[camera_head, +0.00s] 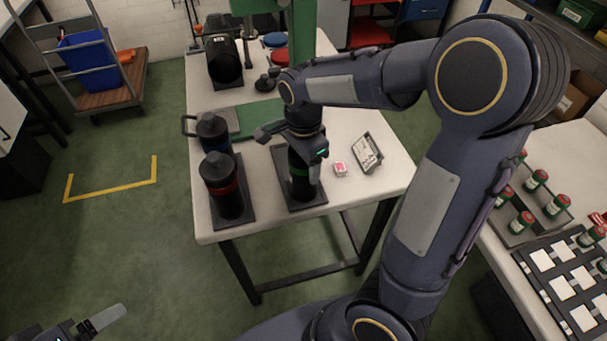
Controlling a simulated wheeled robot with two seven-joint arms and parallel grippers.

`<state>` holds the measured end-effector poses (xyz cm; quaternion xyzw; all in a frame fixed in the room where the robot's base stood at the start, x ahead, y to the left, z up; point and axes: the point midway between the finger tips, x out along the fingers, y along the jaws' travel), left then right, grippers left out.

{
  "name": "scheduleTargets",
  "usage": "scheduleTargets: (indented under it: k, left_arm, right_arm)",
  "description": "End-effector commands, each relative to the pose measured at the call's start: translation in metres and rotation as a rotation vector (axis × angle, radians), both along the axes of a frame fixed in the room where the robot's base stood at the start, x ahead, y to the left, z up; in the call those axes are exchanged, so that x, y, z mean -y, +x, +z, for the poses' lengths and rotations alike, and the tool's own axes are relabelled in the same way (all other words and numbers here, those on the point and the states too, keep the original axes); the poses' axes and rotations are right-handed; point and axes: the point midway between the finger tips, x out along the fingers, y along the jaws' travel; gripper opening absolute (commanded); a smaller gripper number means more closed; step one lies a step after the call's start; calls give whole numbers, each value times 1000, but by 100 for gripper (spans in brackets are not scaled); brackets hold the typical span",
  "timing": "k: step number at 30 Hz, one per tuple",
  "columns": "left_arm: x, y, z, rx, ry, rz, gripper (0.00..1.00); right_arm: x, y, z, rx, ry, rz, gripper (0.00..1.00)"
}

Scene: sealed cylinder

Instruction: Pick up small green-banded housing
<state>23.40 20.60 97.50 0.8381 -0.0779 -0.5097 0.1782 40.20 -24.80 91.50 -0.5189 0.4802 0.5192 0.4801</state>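The small green-banded housing (299,188) is a dark cylinder with a green band. It stands upright on a dark square pad on the white table, its upper part hidden by my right gripper. My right gripper (305,166) points down over the housing's top, with one finger in front of it on its right side. I cannot tell whether the fingers touch it or are closed on it. My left gripper (105,319) is partly in view at the bottom left, away from the table; its opening does not show clearly.
A red-banded housing (223,188) and a blue-banded one (213,133) stand just left. A small pink-and-white box (340,169) and a tilted card stand (367,152) are on the right.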

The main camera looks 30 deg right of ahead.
Motion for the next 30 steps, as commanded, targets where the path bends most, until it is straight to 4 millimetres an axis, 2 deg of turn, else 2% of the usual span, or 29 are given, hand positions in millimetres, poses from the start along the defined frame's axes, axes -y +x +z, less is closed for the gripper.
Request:
scheduleTargets:
  k: [1,9,20,28,30]
  left_arm:
    - [0,0,0,0,0,0,86]
    - [0,0,0,0,0,0,86]
    - [0,0,1,0,0,0,86]
    - [0,0,5,0,0,0,86]
    - [0,0,5,0,0,0,86]
  right_arm:
    - [0,0,0,0,0,0,56]
    - [0,0,1,2,0,0,22]
    - [0,1,6,4,0,1,22]
    - [0,1,33,6,0,1,22]
    - [-4,-4,41,7,2,4,22]
